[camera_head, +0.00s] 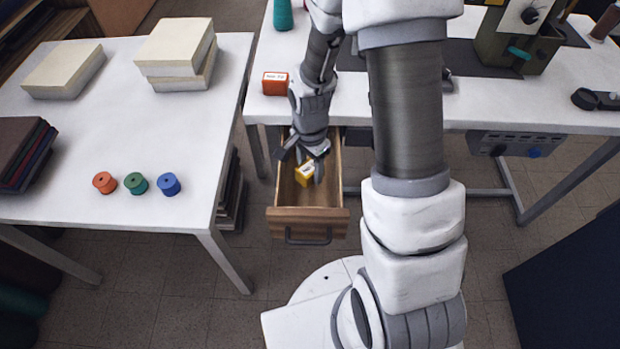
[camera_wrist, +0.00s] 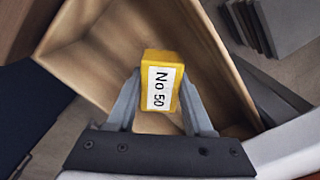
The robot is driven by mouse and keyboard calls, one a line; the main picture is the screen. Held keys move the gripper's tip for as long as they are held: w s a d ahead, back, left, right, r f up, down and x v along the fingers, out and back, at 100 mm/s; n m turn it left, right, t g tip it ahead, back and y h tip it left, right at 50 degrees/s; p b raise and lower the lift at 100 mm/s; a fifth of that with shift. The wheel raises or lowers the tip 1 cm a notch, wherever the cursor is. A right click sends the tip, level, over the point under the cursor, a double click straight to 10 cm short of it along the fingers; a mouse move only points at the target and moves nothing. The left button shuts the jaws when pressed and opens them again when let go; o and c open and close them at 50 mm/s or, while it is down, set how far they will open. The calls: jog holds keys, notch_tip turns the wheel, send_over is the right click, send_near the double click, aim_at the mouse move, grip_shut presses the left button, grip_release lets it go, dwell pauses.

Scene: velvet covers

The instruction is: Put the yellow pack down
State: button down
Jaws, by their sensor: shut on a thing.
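The yellow pack (camera_head: 304,174) is a small box with a white label. In the wrist view the pack (camera_wrist: 163,62) shows the label "No 50". My gripper (camera_wrist: 160,90) is shut on it, one finger on each side. In the head view my gripper (camera_head: 305,166) points down into the open wooden drawer (camera_head: 308,215) under the right table. The pack is inside the drawer's outline; I cannot tell whether it touches the drawer floor. The drawer (camera_wrist: 105,60) fills much of the wrist view and holds nothing else that I can see.
A red pack (camera_head: 275,84) stands on the right table (camera_head: 350,105) above the drawer, near a green cone (camera_head: 283,15). The left table (camera_head: 90,125) bears red, green and blue spools (camera_head: 136,184), cream blocks (camera_head: 175,55) and dark folded covers (camera_head: 22,150). A sewing machine (camera_head: 515,45) stands at right.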

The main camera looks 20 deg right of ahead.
aim_at(310, 178)
jog(key=shift+f+b, duration=0.55)
jog(key=shift+f, duration=1.25)
jog(key=shift+f, duration=0.1)
jog(key=shift+f, duration=0.15)
jog(key=shift+c, duration=1.4)
grip_release()
